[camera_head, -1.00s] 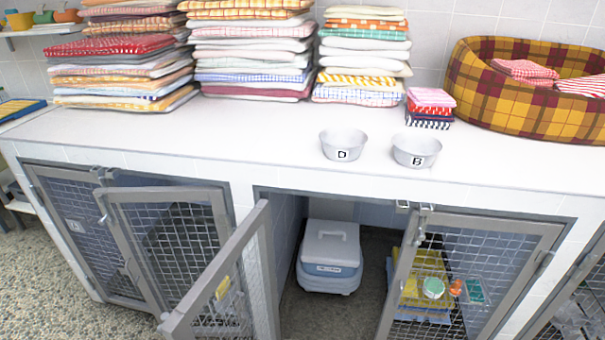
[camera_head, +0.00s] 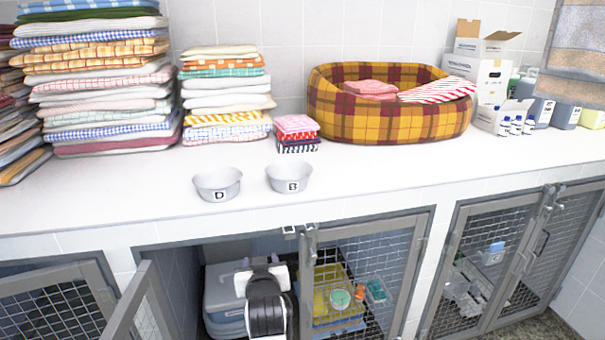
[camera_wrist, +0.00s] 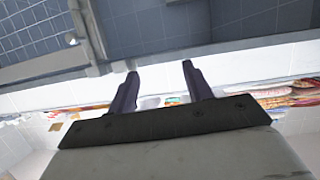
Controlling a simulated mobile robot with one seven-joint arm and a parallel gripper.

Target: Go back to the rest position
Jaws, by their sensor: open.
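My gripper (camera_head: 257,262) shows at the lower middle of the head view, in front of the open middle kennel (camera_head: 190,270). Its white and black wrist covers part of a blue-grey carrier box (camera_head: 222,290) inside. In the wrist view the two dark fingers of my gripper (camera_wrist: 160,75) stand apart with nothing between them. Beyond them are the white counter edge and, at the top, kennel mesh. Contact between the gripper and the carrier cannot be judged.
Bowls D (camera_head: 217,184) and B (camera_head: 289,178) stand on the white counter (camera_head: 400,170). Behind are towel stacks (camera_head: 225,95) and a plaid bed (camera_head: 390,115). An open mesh door (camera_head: 145,305) juts out left of the gripper; another mesh door (camera_head: 365,270) is at its right.

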